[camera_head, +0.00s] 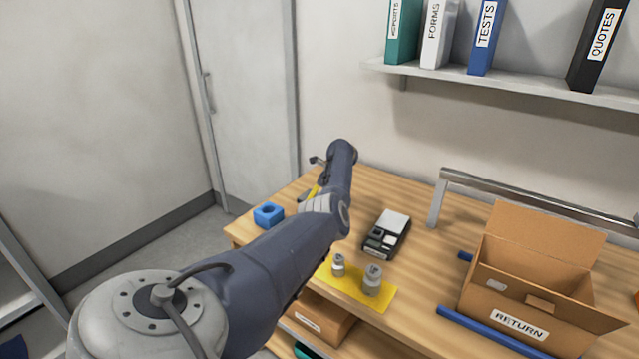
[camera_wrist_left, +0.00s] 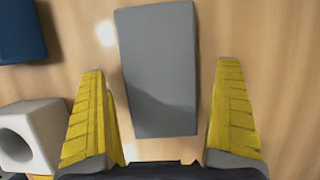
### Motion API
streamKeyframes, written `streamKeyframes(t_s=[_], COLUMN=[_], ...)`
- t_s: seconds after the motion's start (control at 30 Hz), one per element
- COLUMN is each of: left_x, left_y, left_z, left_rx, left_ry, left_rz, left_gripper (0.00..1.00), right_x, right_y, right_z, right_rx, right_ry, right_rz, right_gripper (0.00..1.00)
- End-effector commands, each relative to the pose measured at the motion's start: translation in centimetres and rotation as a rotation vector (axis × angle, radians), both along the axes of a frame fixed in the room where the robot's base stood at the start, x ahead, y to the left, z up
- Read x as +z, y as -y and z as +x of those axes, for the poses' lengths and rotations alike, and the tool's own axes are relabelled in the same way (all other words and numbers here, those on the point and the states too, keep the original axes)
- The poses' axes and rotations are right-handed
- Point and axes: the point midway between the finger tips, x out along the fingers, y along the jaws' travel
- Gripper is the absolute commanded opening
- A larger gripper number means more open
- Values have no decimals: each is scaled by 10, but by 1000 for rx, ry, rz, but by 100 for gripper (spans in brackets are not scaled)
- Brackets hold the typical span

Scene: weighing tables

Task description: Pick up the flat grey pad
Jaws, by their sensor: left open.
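The flat grey pad (camera_wrist_left: 158,70) lies on the wooden table in the left wrist view, its long side running roughly away from me and slightly tilted. My left gripper (camera_wrist_left: 161,72) is open, with one yellow-padded finger on each side of the pad's near part. I see no finger touching it, and how high the fingers are above the table I cannot tell. In the head view the left gripper (camera_head: 314,191) is mostly behind my own arm, and I cannot make out the pad there. My right gripper is not in view.
A blue block with a hole (camera_head: 268,214) is on the table's left. A pale block with a hole (camera_wrist_left: 32,132) is beside the left finger. A scale (camera_head: 387,236), a yellow mat (camera_head: 350,294) with metal weights (camera_head: 372,281) and a RETURN box (camera_head: 520,318) stand rightward.

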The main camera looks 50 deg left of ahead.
Motion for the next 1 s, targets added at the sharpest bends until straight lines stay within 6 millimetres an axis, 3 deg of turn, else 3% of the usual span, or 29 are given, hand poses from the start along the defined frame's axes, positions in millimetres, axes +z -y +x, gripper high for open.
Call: streamKeyframes(t_s=[0.4,0.73,1.0], left_x=[-8,-8,-8], left_y=[-3,-3,-3], left_z=[-1,-1,-1], left_rx=[1,1,1], left_ry=[1,1,1], left_rz=[-1,-1,-1], left_gripper=[100,63,61], right_x=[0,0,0], right_y=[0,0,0], right_z=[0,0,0], right_rx=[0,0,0], right_ry=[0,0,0], right_rz=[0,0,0], right_gripper=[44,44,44])
